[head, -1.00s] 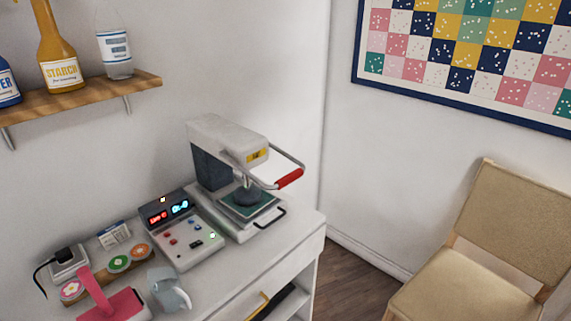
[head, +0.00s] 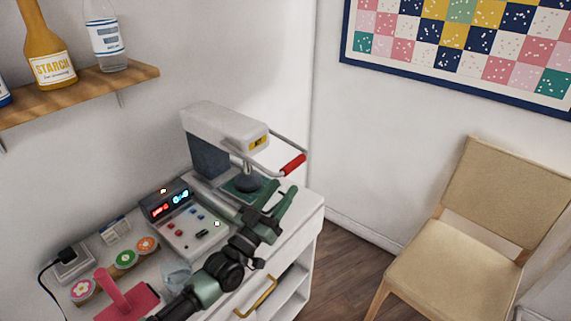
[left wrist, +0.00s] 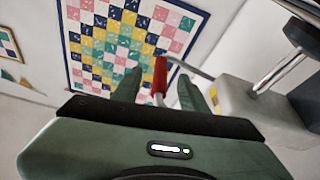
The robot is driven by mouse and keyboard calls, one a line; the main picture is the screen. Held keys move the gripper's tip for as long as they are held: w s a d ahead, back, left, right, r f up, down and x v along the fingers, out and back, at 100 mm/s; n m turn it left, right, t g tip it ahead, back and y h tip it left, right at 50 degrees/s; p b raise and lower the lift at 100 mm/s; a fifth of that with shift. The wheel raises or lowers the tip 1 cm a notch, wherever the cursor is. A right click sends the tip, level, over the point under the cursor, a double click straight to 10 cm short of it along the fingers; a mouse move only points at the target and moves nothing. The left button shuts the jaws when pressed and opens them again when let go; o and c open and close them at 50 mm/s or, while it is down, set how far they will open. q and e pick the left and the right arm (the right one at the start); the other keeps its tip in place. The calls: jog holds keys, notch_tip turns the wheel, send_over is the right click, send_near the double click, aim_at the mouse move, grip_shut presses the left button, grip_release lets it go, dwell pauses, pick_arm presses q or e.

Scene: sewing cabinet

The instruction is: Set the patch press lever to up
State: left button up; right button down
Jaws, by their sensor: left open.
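The patch press (head: 226,130) stands on the cabinet top against the wall. Its lever (head: 293,165) is a grey metal loop with a red grip, reaching out at the front right above the base plate. My left gripper (head: 286,187) is open and empty, just below the red grip in the head view, and hides part of the press base. In the left wrist view the red grip (left wrist: 160,78) shows between the two open fingers (left wrist: 158,92), seemingly a little beyond them. I cannot tell whether they touch it. My right gripper is not in view.
A control box (head: 182,228) with lit displays sits left of the press. A pink stand (head: 125,299), round badges (head: 125,259) and a plug in a socket (head: 73,262) lie further left. A wooden shelf (head: 85,94) with bottles hangs above. A chair (head: 455,235) stands right.

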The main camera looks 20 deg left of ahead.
aim_at(295, 162)
pick_arm(q)
jog(key=x, duration=0.2)
jog(key=r+p+x, duration=0.1)
jog(key=x, duration=0.3)
jog(key=shift+w+a+r, duration=0.2)
jog(key=shift+r, duration=0.1)
jog(key=shift+w+d+r, duration=0.15)
jog(key=shift+w+r, duration=0.05)
jog(key=shift+w, duration=0.6)
jog(key=shift+c, duration=0.5)
jog(key=shift+s, duration=0.1)
grip_shut()
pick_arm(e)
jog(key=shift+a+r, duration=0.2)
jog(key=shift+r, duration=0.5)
pick_arm(q)
jog(key=shift+p, duration=0.3)
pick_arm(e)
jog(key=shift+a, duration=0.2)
